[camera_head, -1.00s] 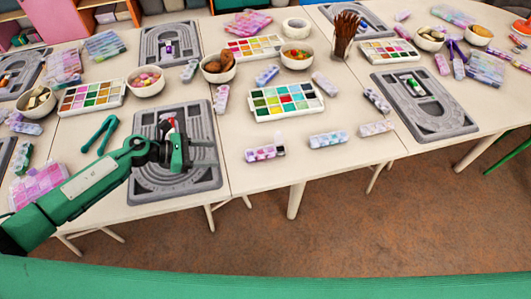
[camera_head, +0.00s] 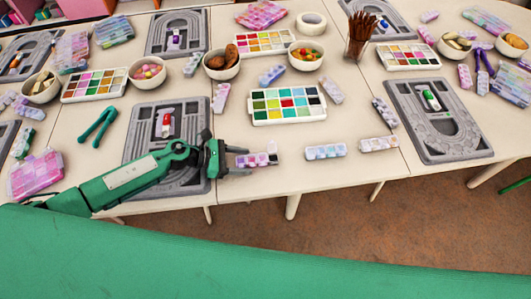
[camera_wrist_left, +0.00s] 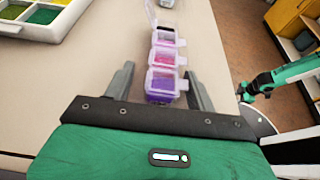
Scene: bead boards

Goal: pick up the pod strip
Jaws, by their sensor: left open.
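A pod strip (camera_head: 252,160) with clear lidded compartments holding purple and pink beads lies near the table's front edge. One lid at its right end stands open. My left gripper (camera_head: 231,160) is open at the strip's left end. In the left wrist view the strip (camera_wrist_left: 163,62) runs away from the gripper (camera_wrist_left: 162,86), and its near purple compartment lies between the two grey fingers. A gap shows beside each finger. A green arm with a dark end, seemingly my right one, shows small at the right of the wrist view; its jaws are too small to read.
Two similar strips (camera_head: 325,152) (camera_head: 379,144) lie to the right along the front edge. A paint palette (camera_head: 300,115) sits behind the strip. A grey bead board (camera_head: 135,150) lies under my left arm, and another bead board (camera_head: 462,150) is at the right.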

